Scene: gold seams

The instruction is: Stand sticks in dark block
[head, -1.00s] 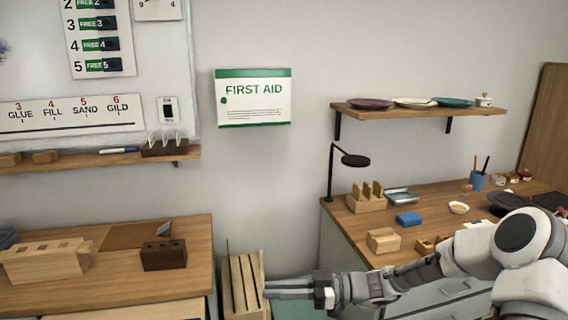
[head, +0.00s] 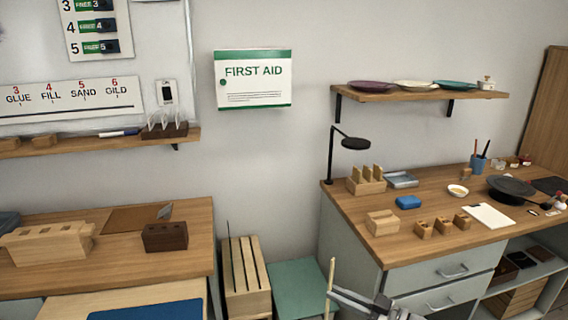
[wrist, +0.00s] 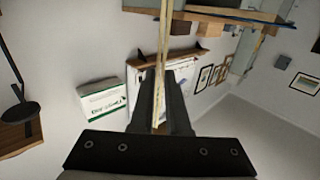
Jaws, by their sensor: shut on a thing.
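The dark block (head: 165,237) sits on the left bench, with holes in its top; no stick stands in it. My gripper (head: 334,292) is low in the head view, right of the slatted wooden box (head: 246,280), and well to the right of the dark block. It is shut on a thin pale stick (head: 331,275) that points up, close to upright. In the wrist view the stick (wrist: 164,45) runs between the fingers of my gripper (wrist: 166,75). A thin dark rod (head: 229,238) rises from the slatted box.
A pale slotted block (head: 47,243) and a brown sheet (head: 135,219) share the left bench. A green-topped stool (head: 299,286) stands between the benches. The right bench (head: 345,203) carries a lamp, wooden blocks and a blue piece.

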